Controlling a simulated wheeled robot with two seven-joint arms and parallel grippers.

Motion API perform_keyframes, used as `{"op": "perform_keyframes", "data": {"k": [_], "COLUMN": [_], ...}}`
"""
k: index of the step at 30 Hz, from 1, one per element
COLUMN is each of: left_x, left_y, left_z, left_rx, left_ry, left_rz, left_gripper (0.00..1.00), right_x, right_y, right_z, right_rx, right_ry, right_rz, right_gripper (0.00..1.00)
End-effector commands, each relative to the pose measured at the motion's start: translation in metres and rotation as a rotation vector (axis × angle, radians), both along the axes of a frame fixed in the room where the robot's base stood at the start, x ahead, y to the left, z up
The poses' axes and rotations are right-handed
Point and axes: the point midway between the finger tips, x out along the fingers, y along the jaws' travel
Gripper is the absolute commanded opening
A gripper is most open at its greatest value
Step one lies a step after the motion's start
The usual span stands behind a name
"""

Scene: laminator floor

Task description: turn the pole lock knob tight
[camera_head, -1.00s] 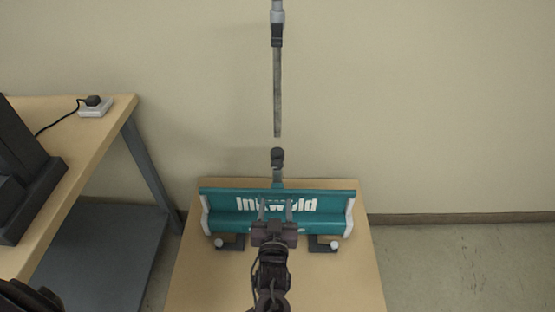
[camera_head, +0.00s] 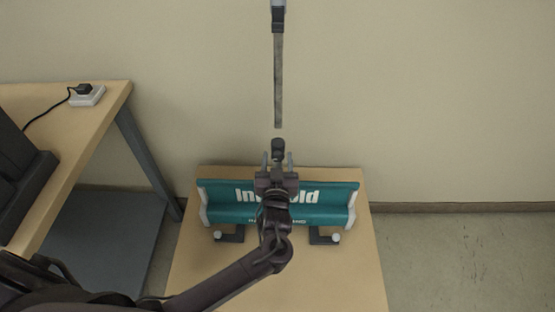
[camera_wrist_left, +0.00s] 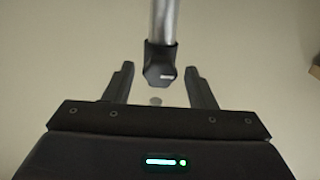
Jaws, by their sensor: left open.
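The pole stands above a teal banner base (camera_head: 228,195) with white end caps. Its dark grey rod (camera_head: 278,85) hangs above a black fitting (camera_head: 278,147), with wall showing between them. This fitting seems to be the lock knob. My left gripper (camera_head: 277,158) is open, its fingers pointing up on either side of the fitting's lower part in the head view. In the left wrist view, a black collar (camera_wrist_left: 160,66) on a silver tube (camera_wrist_left: 164,20) appears between the open fingertips (camera_wrist_left: 159,70), with gaps on both sides. I cannot tell its depth. My right gripper is not seen.
The base stands on a wooden surface (camera_head: 330,275) by a plain wall. Black feet with white knobs (camera_head: 335,238) stick out in front. A wooden table (camera_head: 75,150) at left holds a dark device and a plug in a white socket (camera_head: 88,95). Floor at right is clear.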

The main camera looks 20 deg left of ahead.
Motion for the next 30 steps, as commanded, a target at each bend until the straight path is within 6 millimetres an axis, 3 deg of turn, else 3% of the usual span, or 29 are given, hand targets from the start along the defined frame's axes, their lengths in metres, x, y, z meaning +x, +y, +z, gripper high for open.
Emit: {"op": "perform_keyframes", "data": {"k": [7, 16, 30], "left_x": [0.001, 0.0, 0.0], "left_y": [0.0, 0.0, -0.001], "left_z": [0.0, 0.0, 0.002], "left_rx": [0.0, 0.0, 0.113], "left_ry": [0.001, 0.001, 0.034], "left_rz": [0.0, 0.0, 0.001], "left_gripper": [0.48, 0.09, 0.08], "right_x": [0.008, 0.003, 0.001], "right_y": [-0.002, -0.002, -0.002], "right_z": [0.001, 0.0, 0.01], "right_rx": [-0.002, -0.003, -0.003], "right_ry": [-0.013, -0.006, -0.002], "right_rz": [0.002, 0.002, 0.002], "right_gripper": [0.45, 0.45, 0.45]}}
